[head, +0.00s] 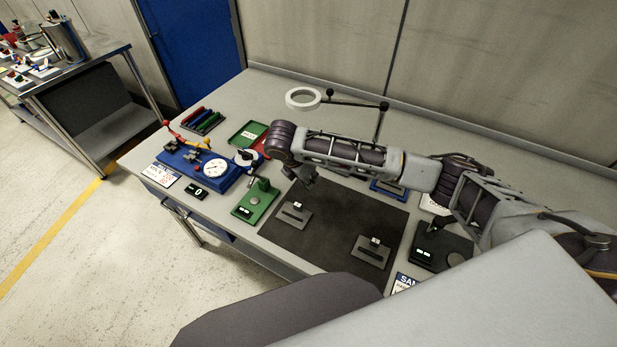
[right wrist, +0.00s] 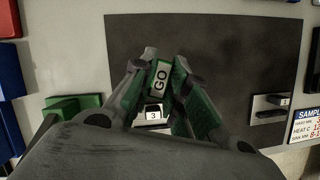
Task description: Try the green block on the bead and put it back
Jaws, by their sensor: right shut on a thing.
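My right gripper (head: 305,180) reaches down over the dark mat (head: 335,205). It is shut on the green block (right wrist: 181,84), which carries a white "GO" label in the right wrist view. The block is hard to make out behind the gripper in the head view. A grey plate with a white tag (head: 295,212) lies on the mat close below the gripper; its tag "3" shows in the right wrist view (right wrist: 153,115). I cannot tell whether the block touches its bead. A second plate (head: 370,252), tagged "1", lies at the mat's front right. My left gripper is out of view.
A green tray (head: 248,134) stands behind and left of the mat. A green stand (head: 256,202) and a blue dial fixture (head: 200,165) are to the left. A ring lamp (head: 303,98) stands at the back. A dark device (head: 440,248) is on the right.

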